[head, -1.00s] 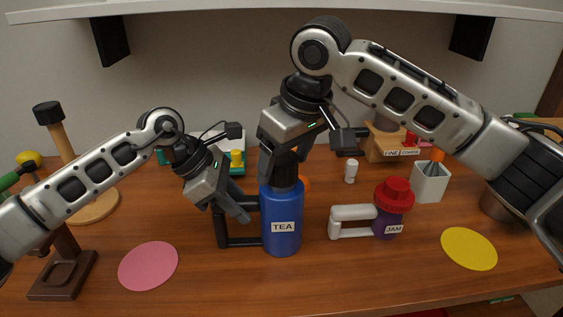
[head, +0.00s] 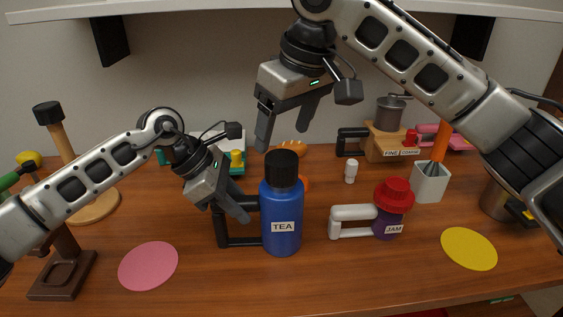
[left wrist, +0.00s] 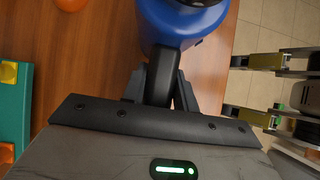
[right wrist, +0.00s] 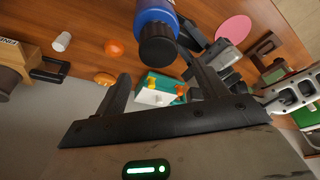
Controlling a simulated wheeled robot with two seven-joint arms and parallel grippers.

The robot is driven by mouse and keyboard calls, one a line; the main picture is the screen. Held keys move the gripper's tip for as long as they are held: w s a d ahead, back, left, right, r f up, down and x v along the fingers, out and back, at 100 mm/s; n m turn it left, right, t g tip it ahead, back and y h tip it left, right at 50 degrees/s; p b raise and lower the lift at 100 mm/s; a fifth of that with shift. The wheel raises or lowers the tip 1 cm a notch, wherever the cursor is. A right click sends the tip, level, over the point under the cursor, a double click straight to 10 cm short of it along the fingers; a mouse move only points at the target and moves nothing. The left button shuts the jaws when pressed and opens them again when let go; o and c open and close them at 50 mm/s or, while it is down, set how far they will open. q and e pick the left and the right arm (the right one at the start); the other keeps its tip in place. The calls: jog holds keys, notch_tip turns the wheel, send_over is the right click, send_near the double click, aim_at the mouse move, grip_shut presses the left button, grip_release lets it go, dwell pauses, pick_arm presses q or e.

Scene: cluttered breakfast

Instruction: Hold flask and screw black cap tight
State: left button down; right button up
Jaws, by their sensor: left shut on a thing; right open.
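The blue flask (head: 281,215) with a TEA label stands upright on the table in the head view. Its black cap (head: 282,168) sits on its top. It also shows in the right wrist view (right wrist: 154,12), cap (right wrist: 158,44) toward me. My left gripper (head: 240,214) is shut on the flask's black handle (head: 224,228); the left wrist view shows the handle (left wrist: 161,75) between the fingers. My right gripper (head: 288,138) is open and empty, above the cap and apart from it. I cannot tell how tightly the cap sits.
A purple JAM jar (head: 388,222) with a red lid and white handle stands right of the flask. A pink disc (head: 148,266) and a yellow disc (head: 469,248) lie near the front. A white holder (head: 430,184) and wooden grinder (head: 388,146) stand at the back right.

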jog(key=shift+r, duration=0.1)
jog(key=v, duration=1.2)
dwell(1.2)
pick_arm(q)
jog(key=c, duration=1)
grip_release()
jog(key=shift+a, duration=0.1)
jog(key=shift+v, duration=3.7)
jog(key=shift+r, duration=0.1)
